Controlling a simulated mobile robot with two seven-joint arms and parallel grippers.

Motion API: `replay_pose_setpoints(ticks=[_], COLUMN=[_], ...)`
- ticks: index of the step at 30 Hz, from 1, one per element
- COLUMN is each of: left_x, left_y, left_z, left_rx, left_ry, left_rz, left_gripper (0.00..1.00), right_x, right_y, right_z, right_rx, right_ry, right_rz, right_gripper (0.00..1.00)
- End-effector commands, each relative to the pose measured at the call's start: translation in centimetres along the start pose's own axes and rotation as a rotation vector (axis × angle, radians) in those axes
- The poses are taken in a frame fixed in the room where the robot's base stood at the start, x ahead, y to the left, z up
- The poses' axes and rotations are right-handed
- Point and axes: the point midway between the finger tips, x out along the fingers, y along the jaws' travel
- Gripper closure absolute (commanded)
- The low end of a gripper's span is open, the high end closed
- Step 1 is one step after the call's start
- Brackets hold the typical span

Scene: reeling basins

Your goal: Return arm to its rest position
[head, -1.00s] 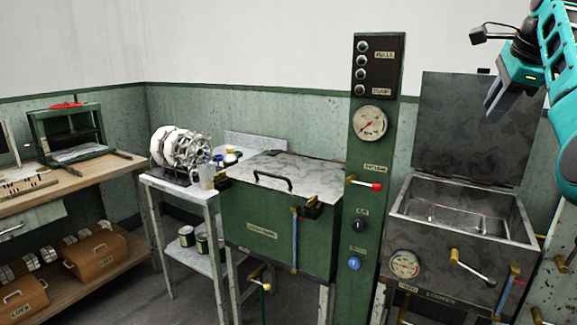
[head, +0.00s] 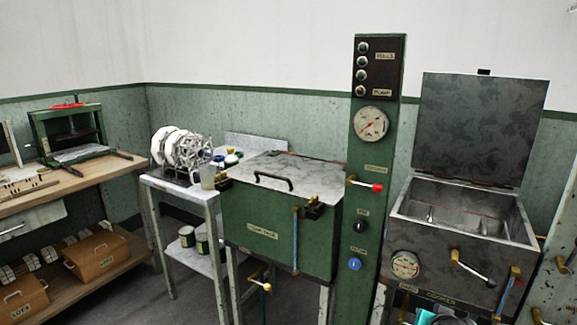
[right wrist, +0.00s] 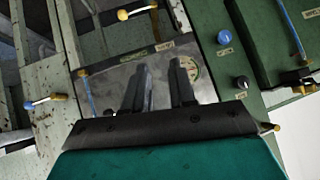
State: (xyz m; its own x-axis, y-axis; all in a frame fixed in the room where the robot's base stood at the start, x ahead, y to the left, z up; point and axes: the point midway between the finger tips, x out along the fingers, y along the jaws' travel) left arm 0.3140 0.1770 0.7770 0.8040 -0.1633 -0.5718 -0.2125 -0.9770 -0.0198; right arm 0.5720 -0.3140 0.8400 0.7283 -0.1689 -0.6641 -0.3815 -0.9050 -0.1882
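My right gripper shows in the right wrist view (right wrist: 160,88) with its two dark fingers apart and nothing between them. It faces the front of the grey metal cooker (right wrist: 108,85), which appears turned in this view. In the head view only a small teal and dark piece of my arm shows at the bottom edge, below the cooker (head: 432,245). I cannot make out fingers there. My left gripper is not in view.
A green column carries a pressure gauge (head: 370,124), a red-tipped lever (head: 375,187) and knobs. The cooker's lid (head: 468,130) stands open. A green basin (head: 270,235) with a closed lid and a wooden bench (head: 75,180) stand to the left.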

Motion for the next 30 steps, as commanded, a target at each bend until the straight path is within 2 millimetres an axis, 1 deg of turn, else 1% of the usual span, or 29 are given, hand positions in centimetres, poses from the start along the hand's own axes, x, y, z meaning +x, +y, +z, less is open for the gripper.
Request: replay_pose_setpoints(ticks=[1,2,3,5,6,8,9,11,12,13,15,18,21,24,30], left_x=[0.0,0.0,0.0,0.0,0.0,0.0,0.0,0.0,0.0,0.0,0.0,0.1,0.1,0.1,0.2], left_y=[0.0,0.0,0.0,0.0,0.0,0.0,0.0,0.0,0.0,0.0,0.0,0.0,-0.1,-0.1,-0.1], left_z=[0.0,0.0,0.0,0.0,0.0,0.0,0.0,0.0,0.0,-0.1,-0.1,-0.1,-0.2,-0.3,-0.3], left_rx=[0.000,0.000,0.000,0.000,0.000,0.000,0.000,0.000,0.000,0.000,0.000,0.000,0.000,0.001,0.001], left_ry=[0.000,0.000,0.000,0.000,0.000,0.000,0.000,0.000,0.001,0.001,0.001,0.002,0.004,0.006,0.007], left_rz=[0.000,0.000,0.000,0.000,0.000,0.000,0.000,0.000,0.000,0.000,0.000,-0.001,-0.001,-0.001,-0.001], left_gripper=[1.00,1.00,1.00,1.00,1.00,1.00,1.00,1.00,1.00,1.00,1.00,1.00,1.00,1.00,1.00], right_x=[-0.7,-1.2,-1.9,-3.2,-4.2,-6.0,-7.2,-9.2,-10.5,-11.4,-13.4,-15.5,-16.7,-17.0,-17.0], right_y=[0.1,0.1,0.0,-0.1,-0.2,-0.4,-0.5,-0.7,-0.8,-0.9,-1.1,-1.3,-1.4,-1.5,-1.5], right_z=[3.3,4.9,7.0,9.9,11.8,14.6,16.3,18.6,19.9,20.7,22.3,23.7,24.3,24.5,24.5], right_rx=[-0.063,-0.100,-0.149,-0.215,-0.258,-0.318,-0.354,-0.403,-0.431,-0.449,-0.484,-0.519,-0.536,-0.541,-0.541], right_ry=[-0.006,-0.005,-0.003,0.001,0.005,0.011,0.017,0.026,0.034,0.039,0.053,0.069,0.078,0.084,0.083], right_rz=[-0.027,-0.045,-0.069,-0.107,-0.133,-0.172,-0.198,-0.235,-0.258,-0.273,-0.304,-0.333,-0.348,-0.353,-0.352], right_gripper=[0.75,0.75,0.75,0.75,0.75,0.75,0.75,0.75,0.75,0.75,0.75,0.75,0.75,0.75,0.75])
